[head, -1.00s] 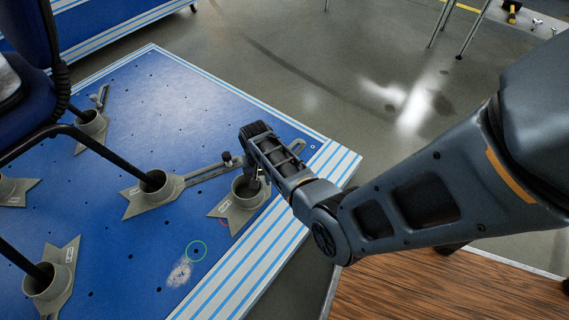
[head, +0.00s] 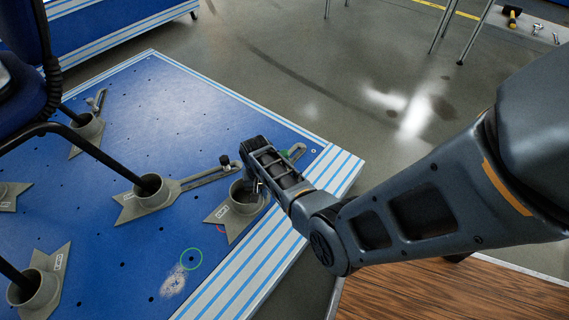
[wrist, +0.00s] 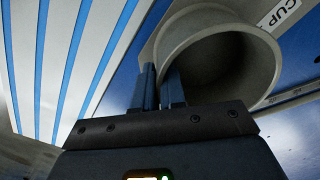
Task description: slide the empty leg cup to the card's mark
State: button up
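The empty leg cup (head: 241,208), a grey round socket on a notched plate with a white label, sits on the blue deck near its striped edge. No leg stands in it. In the wrist view the cup (wrist: 268,62) fills the upper middle, with "CUP" on its label. My gripper (head: 259,187) is at the cup's right rim. In the wrist view its two fingers (wrist: 159,90) are close together, one on each side of the cup wall, apparently shut on it. A green circle (head: 191,259) is on the deck, left and nearer. A red arc (head: 220,229) shows partly beside the plate.
More leg cups (head: 37,291) hold the chair's legs further left. A pale worn patch (head: 173,281) lies near the green circle. The deck between is flat with small holes.

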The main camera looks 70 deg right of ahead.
grip_shut()
jog(key=shift+a, duration=0.15)
jog(key=shift+w+a+p, duration=0.35)
jog(key=shift+a+p, duration=0.05)
jog(key=shift+a, duration=0.85)
jog(key=shift+w+a+p, duration=0.4)
jog(key=shift+a+p, duration=0.05)
jog(key=shift+a, duration=0.8)
jog(key=shift+w+a+p, duration=0.35)
jog(key=shift+a+p, duration=0.05)
jog(key=shift+a, duration=0.85)
jog(key=shift+o, duration=2.2)
grip_release()
jog(key=shift+r, duration=0.15)
